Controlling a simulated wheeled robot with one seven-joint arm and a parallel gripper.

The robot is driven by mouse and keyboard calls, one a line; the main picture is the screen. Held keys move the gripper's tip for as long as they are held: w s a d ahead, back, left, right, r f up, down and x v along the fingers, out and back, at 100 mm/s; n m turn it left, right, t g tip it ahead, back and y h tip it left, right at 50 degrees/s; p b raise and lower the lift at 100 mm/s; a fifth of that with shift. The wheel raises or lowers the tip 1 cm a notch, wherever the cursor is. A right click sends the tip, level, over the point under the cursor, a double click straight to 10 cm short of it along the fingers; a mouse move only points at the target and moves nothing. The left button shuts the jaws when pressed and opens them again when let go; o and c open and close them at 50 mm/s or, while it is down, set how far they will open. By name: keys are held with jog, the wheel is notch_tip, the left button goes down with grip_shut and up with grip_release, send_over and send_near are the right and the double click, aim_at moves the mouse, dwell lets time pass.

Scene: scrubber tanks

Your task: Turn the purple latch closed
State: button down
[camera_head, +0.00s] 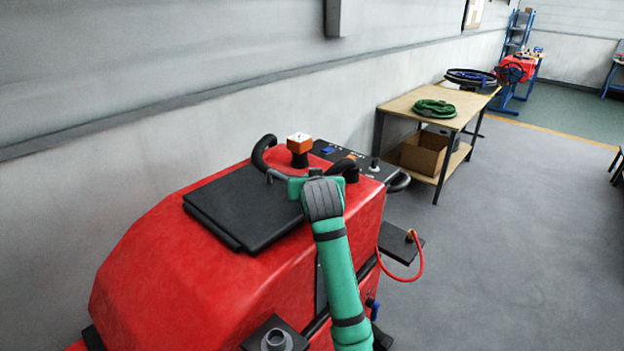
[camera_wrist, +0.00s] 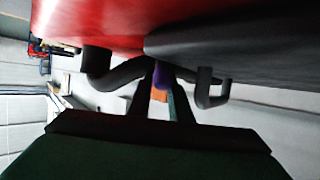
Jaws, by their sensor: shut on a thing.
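The purple latch (camera_wrist: 162,74) shows in the wrist view as a small purple piece between my fingertips, at the underside of the red machine in that turned picture. My gripper (camera_wrist: 161,88) is shut on it, with one dark finger on each side. In the head view my green gripper body (camera_head: 299,186) is over the top of the red scrubber (camera_head: 170,260), at the right edge of its black lid (camera_head: 240,210). The latch and my fingertips are hidden there. The latch's exact angle cannot be told.
Black curved handles (camera_head: 264,155) and an orange-topped knob (camera_head: 300,142) stand close behind my gripper, by the control panel (camera_head: 345,155). A red cable (camera_head: 420,262) hangs at the scrubber's right side. A table (camera_head: 400,103) with a green hose stands farther back. Floor to the right is clear.

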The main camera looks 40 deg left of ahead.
jog(key=c, duration=1.6)
grip_release()
jog(key=shift+s, duration=0.1)
